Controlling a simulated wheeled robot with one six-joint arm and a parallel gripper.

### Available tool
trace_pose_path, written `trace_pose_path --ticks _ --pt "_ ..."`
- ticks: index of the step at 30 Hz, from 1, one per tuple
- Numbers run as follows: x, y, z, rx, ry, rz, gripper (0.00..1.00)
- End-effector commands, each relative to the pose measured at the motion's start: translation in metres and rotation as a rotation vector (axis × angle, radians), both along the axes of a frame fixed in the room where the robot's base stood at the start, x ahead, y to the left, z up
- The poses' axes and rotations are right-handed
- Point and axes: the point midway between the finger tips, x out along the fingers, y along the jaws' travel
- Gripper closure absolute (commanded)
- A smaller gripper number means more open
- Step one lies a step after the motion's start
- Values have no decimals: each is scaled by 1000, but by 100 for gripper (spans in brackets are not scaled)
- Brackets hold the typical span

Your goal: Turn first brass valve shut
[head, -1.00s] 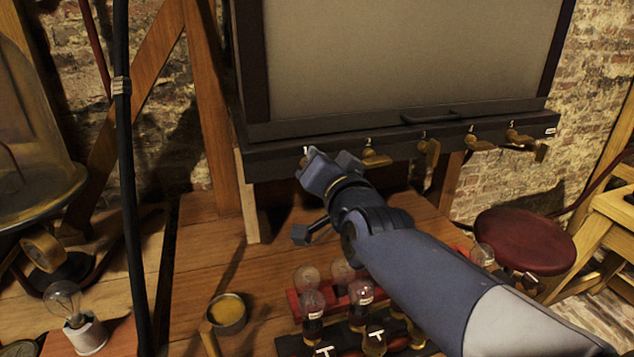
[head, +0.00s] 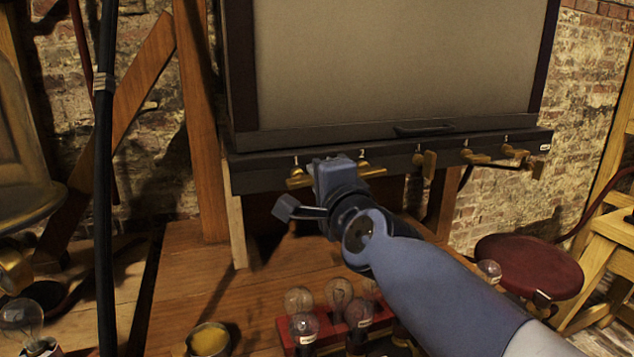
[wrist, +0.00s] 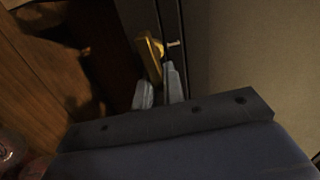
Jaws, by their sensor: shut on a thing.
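The first brass valve (head: 298,180) sits below the number 1 on the dark rail under the pale panel. Its handle lies roughly level and runs right, behind my gripper (head: 330,172), which hides its far end. In the wrist view my gripper (wrist: 158,88) has its two grey fingertips on either side of the end of the brass handle (wrist: 150,58). My gripper is shut on this handle. The second brass valve (head: 373,170) is just right of my gripper, its handle also pointing right.
The third valve (head: 425,162) hangs down; the fourth (head: 475,156) points right. The fifth valve (head: 518,153) is at the right end. Glass bulbs in a red rack (head: 285,335) stand on the bench below my arm. A red stool (head: 528,262) is at right.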

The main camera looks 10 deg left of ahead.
Motion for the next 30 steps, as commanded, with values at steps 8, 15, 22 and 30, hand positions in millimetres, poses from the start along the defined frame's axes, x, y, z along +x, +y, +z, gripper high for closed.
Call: trace_pose_path --ticks 8,15,22,30 --pt "0 0 -2 76 46 -1 100" --pt "0 0 -3 91 56 -1 100" --pt "0 0 -3 90 55 -1 100" --pt "0 0 -3 89 55 0 72"
